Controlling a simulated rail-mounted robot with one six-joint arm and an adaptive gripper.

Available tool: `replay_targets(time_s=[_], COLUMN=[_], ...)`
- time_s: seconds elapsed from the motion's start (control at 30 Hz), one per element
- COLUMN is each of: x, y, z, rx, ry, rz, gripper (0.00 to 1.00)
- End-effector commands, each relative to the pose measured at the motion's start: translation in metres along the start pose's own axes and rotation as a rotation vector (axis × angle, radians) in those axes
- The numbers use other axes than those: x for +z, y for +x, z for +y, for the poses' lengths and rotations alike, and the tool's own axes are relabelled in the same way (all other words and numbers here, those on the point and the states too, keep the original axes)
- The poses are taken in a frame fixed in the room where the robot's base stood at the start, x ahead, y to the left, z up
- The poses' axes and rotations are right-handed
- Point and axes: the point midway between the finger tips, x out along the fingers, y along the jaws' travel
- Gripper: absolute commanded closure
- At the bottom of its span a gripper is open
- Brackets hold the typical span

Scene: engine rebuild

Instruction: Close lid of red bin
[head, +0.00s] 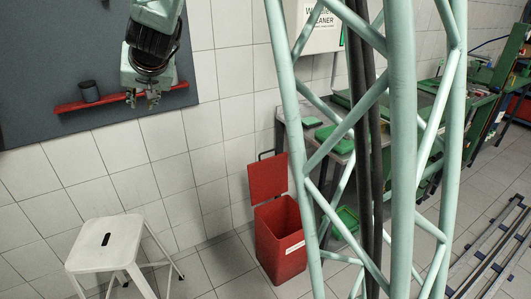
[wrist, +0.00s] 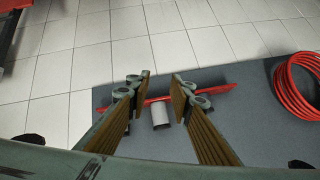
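The red bin (head: 281,243) stands on the tiled floor against the wall in the head view. Its red lid (head: 268,178) stands upright at the back, so the bin is open. My gripper (head: 142,100) is high up at the left of the head view, well above the bin and to its left, apart from it. In the wrist view my gripper (wrist: 157,92) has its two fingers spread with nothing between them. The bin cannot be made out in the wrist view.
A white stool (head: 105,242) stands left of the bin. A red shelf (head: 115,98) with a dark cup (head: 90,92) is on the grey wall panel beside my gripper. A red coiled hose (wrist: 296,88) shows in the wrist view.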

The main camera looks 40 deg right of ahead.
Motion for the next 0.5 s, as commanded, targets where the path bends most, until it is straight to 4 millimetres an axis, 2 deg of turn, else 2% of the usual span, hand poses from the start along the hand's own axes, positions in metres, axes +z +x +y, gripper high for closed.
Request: replay_targets(time_s=[0.03, 0.5], x=[-0.004, -0.045], y=[0.012, 0.108], z=[0.003, 0.04], rx=[0.009, 0.112], ry=[0.008, 0.086], rz=[0.007, 0.109], gripper=[0.8, 0.8])
